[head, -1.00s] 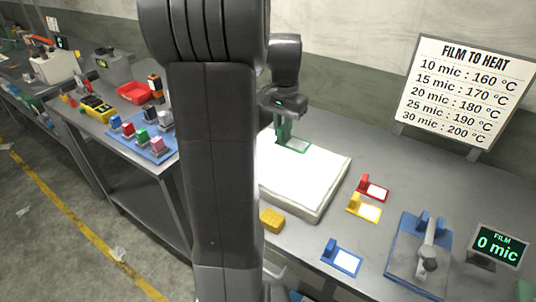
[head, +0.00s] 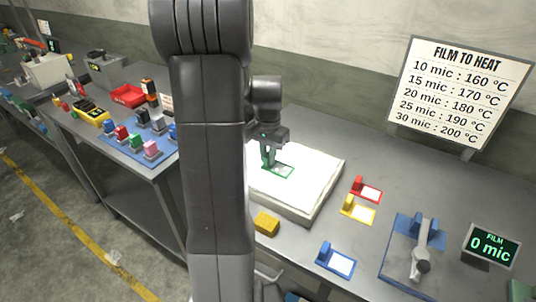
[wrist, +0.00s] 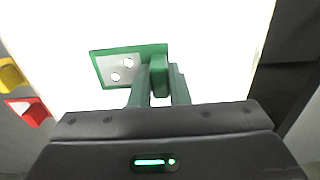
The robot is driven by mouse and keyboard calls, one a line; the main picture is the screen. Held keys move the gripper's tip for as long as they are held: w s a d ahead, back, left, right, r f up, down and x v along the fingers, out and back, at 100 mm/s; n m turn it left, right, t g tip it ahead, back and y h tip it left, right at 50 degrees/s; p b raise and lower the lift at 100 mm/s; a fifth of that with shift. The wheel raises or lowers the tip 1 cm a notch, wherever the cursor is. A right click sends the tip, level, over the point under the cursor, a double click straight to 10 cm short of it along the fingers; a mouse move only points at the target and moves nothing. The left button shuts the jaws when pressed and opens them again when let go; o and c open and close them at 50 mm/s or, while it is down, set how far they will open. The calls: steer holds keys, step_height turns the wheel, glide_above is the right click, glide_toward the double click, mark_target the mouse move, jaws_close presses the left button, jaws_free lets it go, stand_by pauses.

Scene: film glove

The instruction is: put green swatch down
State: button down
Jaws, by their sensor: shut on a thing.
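The green swatch (head: 281,171) is a small green frame with a pale film window and an upright green tab. My gripper (head: 268,158) is shut on its tab, over the lit white light panel (head: 300,190). In the wrist view the swatch (wrist: 103,72) shows two white round spots in its film window. The gripper's fingers (wrist: 159,88) close on the tab (wrist: 158,72). The swatch is on or just above the panel; I cannot tell whether it touches.
Red (head: 367,190), yellow (head: 358,209) and blue (head: 337,260) swatches lie on the table right of the panel. A yellow block (head: 266,223) sits at its front. A blue clamp device (head: 415,250) and a film display reading 0 mic (head: 491,246) stand farther right.

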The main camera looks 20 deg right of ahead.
steer(key=c, duration=1.4)
jaws_free()
steer(key=shift+f, duration=0.1)
step_height(320, 180, up, 12)
steer(key=shift+r, duration=0.15)
steer(key=shift+f, duration=4.3)
